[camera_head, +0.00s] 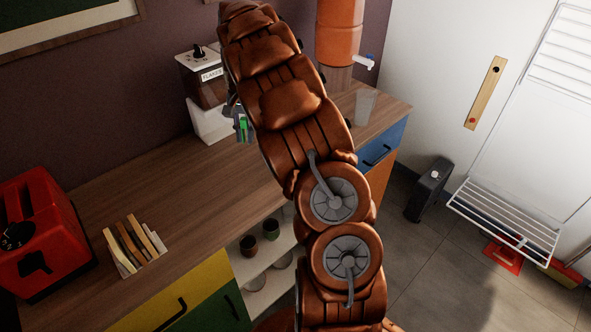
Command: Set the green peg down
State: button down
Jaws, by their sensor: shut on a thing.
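My gripper (240,122) is at the far side of the counter, partly hidden behind my own arm. It is shut on the green peg (243,124), a small bright green piece showing between the fingers. The gripper is just right of a white and brown dispenser by the wall. I cannot tell whether the peg touches the wooden counter (140,198) or hangs above it. Much of the gripper and the peg's lower end are hard to make out.
A red toaster (40,235) and a holder with bread slices (134,246) stand at the left. The dispenser (205,95), an orange tank (340,35) and a clear cup (366,105) stand toward the back. The counter's middle is clear. Cups sit on the shelf below.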

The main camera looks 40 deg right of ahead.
jog(key=s+d+m+b, duration=0.2)
jog(key=s+d+m, duration=0.2)
jog(key=d, duration=0.4)
jog(key=s+d+m+b, duration=0.2)
jog(key=s+d+m, duration=0.1)
jog(key=d, duration=0.4)
jog(key=shift+t, duration=0.4)
jog(key=shift+d+f+p, duration=0.15)
jog(key=shift+f+p, duration=0.9)
jog(key=shift+f, duration=4.25)
jog(key=shift+f, duration=0.2)
jog(key=c, duration=1.1)
grip_release()
jog(key=shift+o, duration=0.2)
jog(key=shift+s+r, duration=0.1)
